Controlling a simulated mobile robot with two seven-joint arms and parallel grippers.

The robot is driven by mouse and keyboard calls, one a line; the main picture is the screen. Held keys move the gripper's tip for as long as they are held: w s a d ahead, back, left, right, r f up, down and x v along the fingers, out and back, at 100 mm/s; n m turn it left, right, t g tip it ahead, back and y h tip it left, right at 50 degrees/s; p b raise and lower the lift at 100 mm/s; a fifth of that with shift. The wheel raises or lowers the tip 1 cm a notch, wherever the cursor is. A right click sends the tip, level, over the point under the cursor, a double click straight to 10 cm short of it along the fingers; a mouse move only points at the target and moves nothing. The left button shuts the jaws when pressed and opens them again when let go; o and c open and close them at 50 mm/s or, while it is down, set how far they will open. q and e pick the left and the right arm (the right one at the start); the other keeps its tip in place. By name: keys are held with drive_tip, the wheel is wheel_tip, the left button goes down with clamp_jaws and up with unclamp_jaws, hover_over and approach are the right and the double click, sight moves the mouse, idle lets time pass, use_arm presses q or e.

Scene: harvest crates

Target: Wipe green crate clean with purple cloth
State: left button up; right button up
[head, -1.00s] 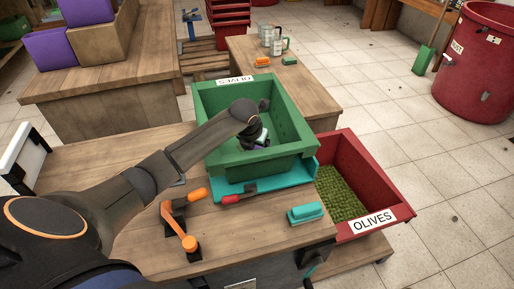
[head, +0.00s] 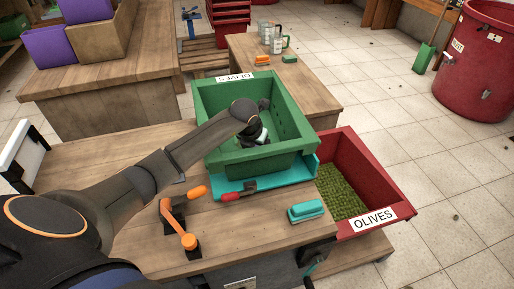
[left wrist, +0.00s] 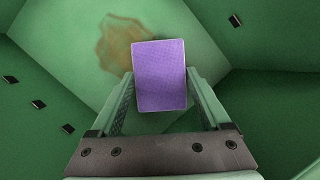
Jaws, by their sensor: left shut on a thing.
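The green crate (head: 271,158) stands on a teal board (head: 222,190) on the wooden table, with a label on its far rim. My left arm reaches into it, and my left gripper (left wrist: 160,90) is inside the crate. In the left wrist view the gripper is shut on the purple cloth (left wrist: 160,75), a flat rectangle between its fingers. A brown stain (left wrist: 122,45) shows on the crate's inner surface (left wrist: 75,60), just beyond and partly behind the cloth. In the head view the crate's wall and my wrist hide most of the cloth. My right gripper is not in view.
A red crate (head: 366,195) labelled olives, with green contents, stands at the right. A teal brush (head: 306,211), an orange-handled clamp (head: 180,222) and a red-handled clamp (head: 232,196) lie near the green crate. Mugs (head: 274,40) stand on the table behind.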

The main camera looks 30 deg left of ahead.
use_arm(q)
drive_tip(key=shift+f+b, duration=0.3)
drive_tip(key=shift+f, duration=0.2)
drive_tip(key=shift+w+a+f+b, duration=0.1)
drive_tip(key=shift+w+a+b, duration=0.1)
drive_tip(key=shift+a+b, duration=0.1)
drive_tip(key=shift+w+a+b, duration=0.9)
drive_tip(key=shift+w+a, duration=0.1)
drive_tip(key=shift+a, duration=0.1)
drive_tip(key=w+a+b, duration=0.2)
drive_tip(key=shift+a+f+b, duration=0.1)
drive_tip(key=shift+f+b, duration=0.1)
drive_tip(key=shift+b, duration=0.1)
drive_tip(key=shift+w+a, duration=0.15)
drive_tip(key=shift+a, duration=0.2)
drive_tip(key=w+a+b, duration=0.1)
drive_tip(key=a+b, duration=0.1)
drive_tip(key=shift+w+b, duration=0.35)
drive_tip(key=shift+w+a+r, duration=0.1)
drive_tip(key=shift+w+a, duration=0.1)
drive_tip(key=shift+a, duration=0.25)
